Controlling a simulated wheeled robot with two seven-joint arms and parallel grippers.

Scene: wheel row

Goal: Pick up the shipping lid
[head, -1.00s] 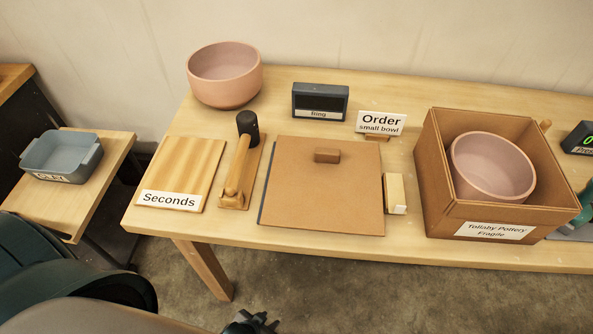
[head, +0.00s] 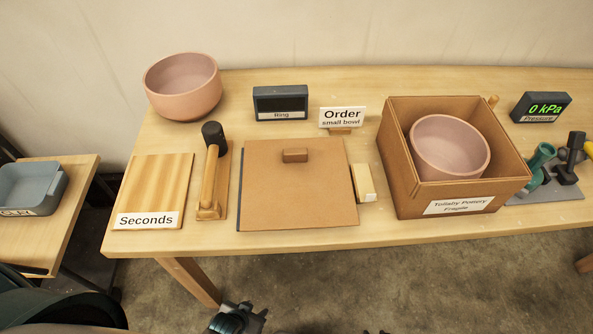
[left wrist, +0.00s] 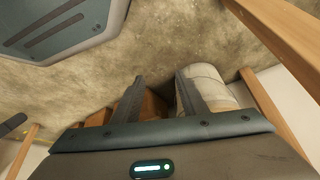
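The shipping lid (head: 297,208) is a flat brown square board with a small block handle (head: 295,155) near its far edge. It lies flat on the table, between the wooden mallet and a cream block. My left gripper (head: 238,317) is low at the bottom edge of the head view, in front of the table and apart from the lid. In the left wrist view its two fingers (left wrist: 162,82) are spread with nothing held between them. Small dark tips at the bottom edge of the head view may be my right gripper; its state cannot be made out.
An open carton (head: 400,185) holding a pink bowl (head: 450,147) stands right of the lid. The mallet (head: 212,170) and Seconds board (head: 152,185) are left. Behind are the Ring box (head: 280,102), Order sign (head: 342,117) and another pink bowl (head: 183,90). The table's front edge is clear.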

